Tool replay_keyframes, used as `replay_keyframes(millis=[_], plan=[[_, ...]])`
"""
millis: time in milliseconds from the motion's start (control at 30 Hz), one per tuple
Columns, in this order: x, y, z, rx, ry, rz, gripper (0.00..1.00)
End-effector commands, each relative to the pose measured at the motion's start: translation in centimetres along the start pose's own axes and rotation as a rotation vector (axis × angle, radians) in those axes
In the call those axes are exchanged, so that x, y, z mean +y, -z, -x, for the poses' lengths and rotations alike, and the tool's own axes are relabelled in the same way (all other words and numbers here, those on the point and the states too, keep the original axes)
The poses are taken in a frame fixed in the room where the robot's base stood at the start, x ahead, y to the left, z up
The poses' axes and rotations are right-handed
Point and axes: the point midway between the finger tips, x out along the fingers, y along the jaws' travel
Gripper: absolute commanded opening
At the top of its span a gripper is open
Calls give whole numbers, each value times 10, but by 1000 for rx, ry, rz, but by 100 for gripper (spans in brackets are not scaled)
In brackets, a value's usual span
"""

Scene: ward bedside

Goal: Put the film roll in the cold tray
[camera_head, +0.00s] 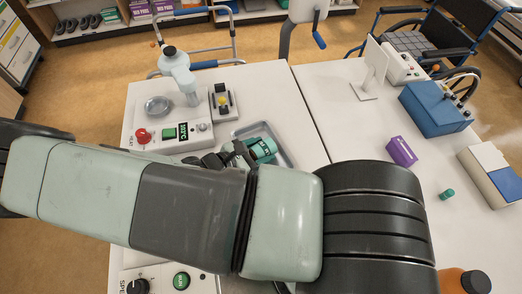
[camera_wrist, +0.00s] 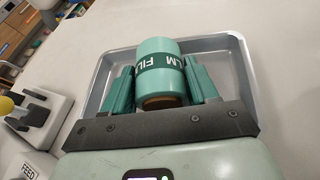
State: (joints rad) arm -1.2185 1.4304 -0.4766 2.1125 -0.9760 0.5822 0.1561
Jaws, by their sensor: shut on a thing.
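The film roll (camera_wrist: 160,68) is a teal cylinder with a dark band lettered FILM. My gripper (camera_wrist: 160,88) is shut on it, with one teal finger on each side. In the wrist view the roll is over the metal tray (camera_wrist: 98,75), a shallow grey tray with a raised rim. I cannot tell whether the roll touches the tray floor. In the head view the roll (camera_head: 263,149) shows at the tray (camera_head: 286,158), with my gripper (camera_head: 250,152) reaching in from the left. My arm hides the tray's near side.
A hotplate-like device (camera_head: 150,128) with a red knob and a display stands left of the tray. A small device with a yellow knob (camera_head: 221,101) stands behind it. A purple box (camera_head: 401,151), a blue case (camera_head: 436,108) and a small teal cylinder (camera_head: 447,194) are on the right table.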

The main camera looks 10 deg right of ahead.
Motion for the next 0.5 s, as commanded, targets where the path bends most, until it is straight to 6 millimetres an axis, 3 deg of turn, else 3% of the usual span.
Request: replay_keyframes(millis=[500], plan=[[11,-79,33,-1,1,1,19]])
